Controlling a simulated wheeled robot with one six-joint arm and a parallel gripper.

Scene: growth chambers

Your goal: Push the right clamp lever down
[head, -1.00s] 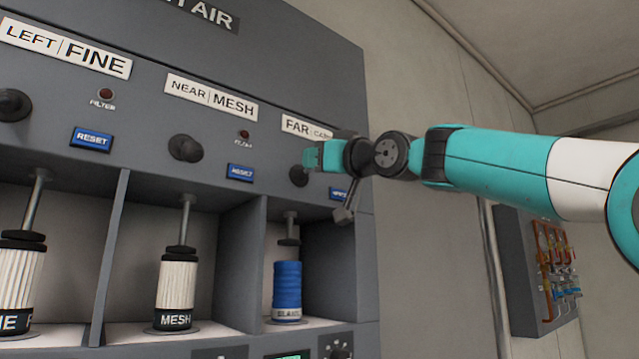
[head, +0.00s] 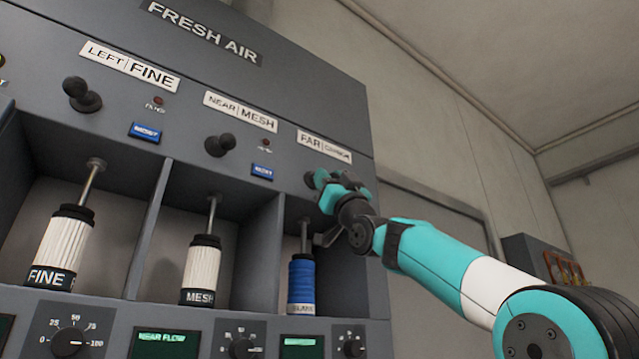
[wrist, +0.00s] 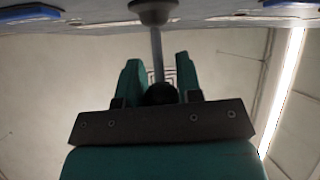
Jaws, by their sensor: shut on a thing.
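The right clamp lever is the one under the FAR label (head: 324,146). Its dark knob (head: 309,180) shows at the left edge of my gripper (head: 322,182) in the head view, partly hidden by the teal fingers. In the wrist view the lever's grey shaft (wrist: 157,52) runs from its round base to a dark knob (wrist: 160,94) between the two teal fingers of my gripper (wrist: 157,72). My gripper is shut on the lever at the knob end. The lever sticks out from the panel.
Two similar levers, left (head: 82,94) and near (head: 220,145), stick out to the left. Below are bays with a FINE cartridge (head: 62,242), a MESH cartridge (head: 202,268) and a blue cartridge (head: 301,280). Blue reset buttons (head: 145,131) lie close by. Right of the cabinet is open room.

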